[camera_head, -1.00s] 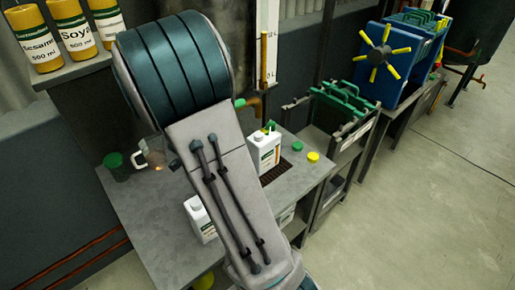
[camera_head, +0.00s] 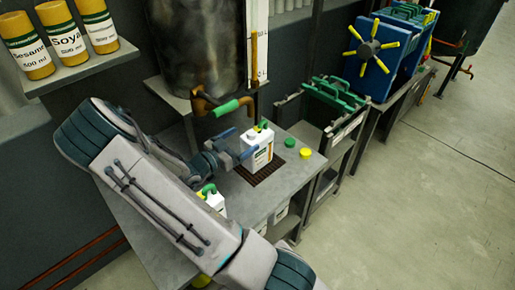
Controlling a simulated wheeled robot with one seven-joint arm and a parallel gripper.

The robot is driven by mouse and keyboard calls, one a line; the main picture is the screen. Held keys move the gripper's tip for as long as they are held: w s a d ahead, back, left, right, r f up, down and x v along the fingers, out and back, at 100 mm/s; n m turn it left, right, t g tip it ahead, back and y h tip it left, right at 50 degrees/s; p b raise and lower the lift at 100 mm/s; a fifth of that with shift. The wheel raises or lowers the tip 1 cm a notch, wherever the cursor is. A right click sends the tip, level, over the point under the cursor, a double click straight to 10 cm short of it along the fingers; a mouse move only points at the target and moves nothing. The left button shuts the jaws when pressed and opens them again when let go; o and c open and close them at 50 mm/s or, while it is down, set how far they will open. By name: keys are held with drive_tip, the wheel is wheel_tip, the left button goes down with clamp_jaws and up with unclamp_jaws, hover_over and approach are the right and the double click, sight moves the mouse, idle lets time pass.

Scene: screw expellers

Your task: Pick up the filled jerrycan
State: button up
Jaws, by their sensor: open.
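A white jerrycan (camera_head: 258,156) with a green handle and a label stands upright on a dark grate (camera_head: 266,172) on the grey workbench. Its fill level cannot be seen. A second white jerrycan (camera_head: 214,201) with a green handle stands nearer on the bench, partly hidden behind my arm. My gripper (camera_head: 243,141) is open, with its blue fingers pointing at the upper left side of the jerrycan on the grate. Whether the fingers straddle or touch it is unclear.
A pipe with a green-handled valve (camera_head: 226,108) hangs from the dark tank (camera_head: 193,50) just above my gripper. Loose green (camera_head: 290,142) and yellow (camera_head: 305,153) caps lie right of the jerrycan. A blue press (camera_head: 375,60) with a yellow-spoked wheel stands further right. The floor at right is clear.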

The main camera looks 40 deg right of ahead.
sight(261, 135)
wheel_tip(261, 135, down, 6)
drive_tip(key=r, duration=0.1)
drive_tip(key=d+p, duration=0.1)
drive_tip(key=d, duration=0.6)
drive_tip(key=shift+w+d+f+p, duration=0.3)
drive_tip(key=shift+f, duration=0.1)
drive_tip(key=c, duration=1.8)
drive_tip(key=shift+r, duration=0.15)
clamp_jaws()
